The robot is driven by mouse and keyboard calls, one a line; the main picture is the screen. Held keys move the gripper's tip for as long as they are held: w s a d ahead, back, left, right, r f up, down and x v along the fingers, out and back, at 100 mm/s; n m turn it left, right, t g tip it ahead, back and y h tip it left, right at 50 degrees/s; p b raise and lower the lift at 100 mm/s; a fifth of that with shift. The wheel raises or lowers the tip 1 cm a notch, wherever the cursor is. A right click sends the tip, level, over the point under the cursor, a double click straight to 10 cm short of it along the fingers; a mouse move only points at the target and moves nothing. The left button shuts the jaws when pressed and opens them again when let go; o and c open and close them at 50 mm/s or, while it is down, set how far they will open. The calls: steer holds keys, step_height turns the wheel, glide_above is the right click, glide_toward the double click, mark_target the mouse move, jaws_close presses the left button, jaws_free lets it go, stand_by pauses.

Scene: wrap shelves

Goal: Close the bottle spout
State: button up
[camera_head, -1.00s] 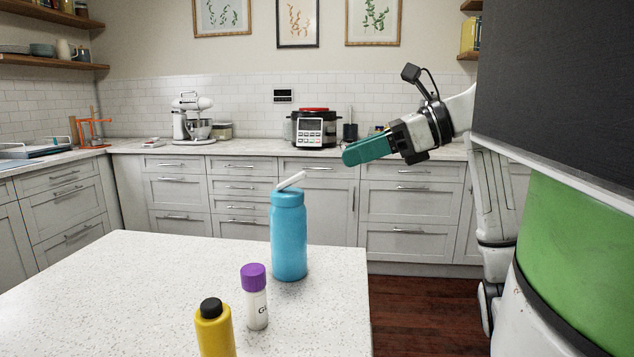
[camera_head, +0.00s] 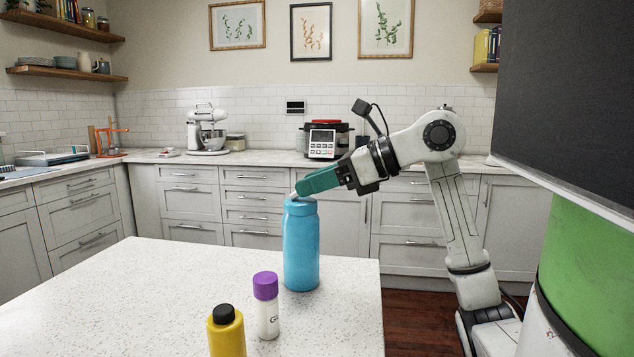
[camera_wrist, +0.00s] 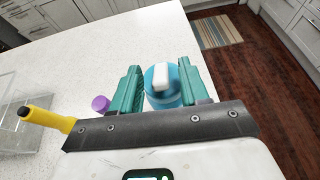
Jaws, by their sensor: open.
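The blue bottle (camera_head: 301,248) stands upright on the white speckled table near its right edge. In the head view its white spout is mostly hidden behind my gripper (camera_head: 298,188), whose green fingers are at the bottle's top. In the wrist view the white spout (camera_wrist: 161,75) shows on top of the blue bottle (camera_wrist: 162,98), between the two green fingers of my gripper (camera_wrist: 160,82). The fingers are apart, one on each side of the bottle's top. I cannot tell whether either finger touches it.
A white bottle with a purple cap (camera_head: 267,305) and a yellow bottle with a black cap (camera_head: 226,332) stand on the table (camera_head: 130,290), nearer the camera. A clear container (camera_wrist: 25,95) shows at left in the wrist view. The table's left part is clear.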

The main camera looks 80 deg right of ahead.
jaws_close()
stand_by(0.3)
steer(key=f+t+b, duration=0.1)
steer(key=b, duration=0.2)
steer(key=shift+s+f, duration=0.15)
steer(key=shift+s+f+t+b, duration=0.1)
steer(key=shift+f+t+b, duration=0.1)
steer(key=shift+t+b, duration=0.5)
steer(key=shift+r+t+b, duration=0.1)
steer(key=shift+t+b, duration=0.2)
steer(key=shift+b, duration=0.1)
steer(key=shift+s, duration=0.1)
